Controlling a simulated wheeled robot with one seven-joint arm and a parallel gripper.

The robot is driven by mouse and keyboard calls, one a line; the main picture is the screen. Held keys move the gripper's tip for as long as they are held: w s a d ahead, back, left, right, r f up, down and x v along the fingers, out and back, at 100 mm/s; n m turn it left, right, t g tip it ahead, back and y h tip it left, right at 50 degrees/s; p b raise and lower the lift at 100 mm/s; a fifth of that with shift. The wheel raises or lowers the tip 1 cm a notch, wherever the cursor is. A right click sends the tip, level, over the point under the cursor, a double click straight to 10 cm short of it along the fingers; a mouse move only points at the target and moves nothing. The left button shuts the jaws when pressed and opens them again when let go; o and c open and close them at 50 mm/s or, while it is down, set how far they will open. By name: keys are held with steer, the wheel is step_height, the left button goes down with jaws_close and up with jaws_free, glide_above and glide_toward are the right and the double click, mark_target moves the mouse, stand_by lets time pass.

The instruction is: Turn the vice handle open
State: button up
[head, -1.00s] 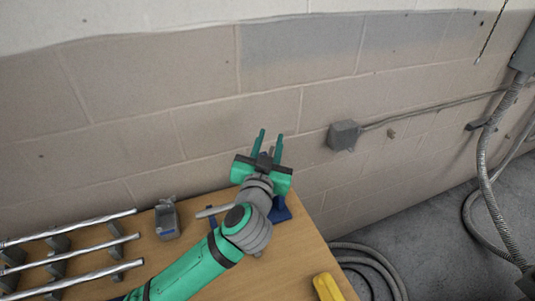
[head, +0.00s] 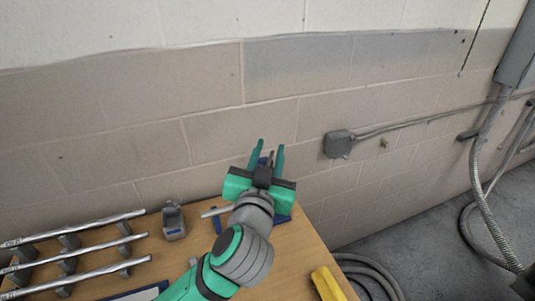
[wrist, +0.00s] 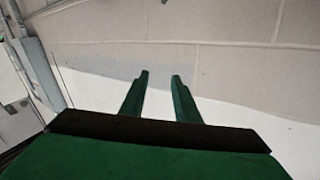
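My gripper (head: 270,147) is raised over the far right part of the workbench, its fingers pointing away towards the block wall. It is open, with a clear gap between the two green fingers. The wrist view shows my gripper (wrist: 160,76) with only wall between the fingers. A blue object, probably the vice (head: 284,217), is mostly hidden behind my gripper and wrist. A grey rod (head: 214,212), possibly the vice handle, sticks out left of my wrist. My fingers do not hold it, and I cannot tell how it joins the blue part.
The wooden workbench (head: 187,253) carries metal rods (head: 98,244) on grey supports at left and a small grey device (head: 173,221) near its back edge. A yellow object (head: 328,284) is at the right edge. Hoses (head: 368,272) lie on the floor at right.

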steer(key=n+h, duration=0.1)
steer(key=n, duration=3.4)
glide_toward(273, 151)
steer(key=x, duration=0.5)
steer(key=shift+w+a+f, duration=0.1)
steer(key=shift+a+f, duration=0.05)
steer(key=shift+f, duration=0.15)
jaws_close()
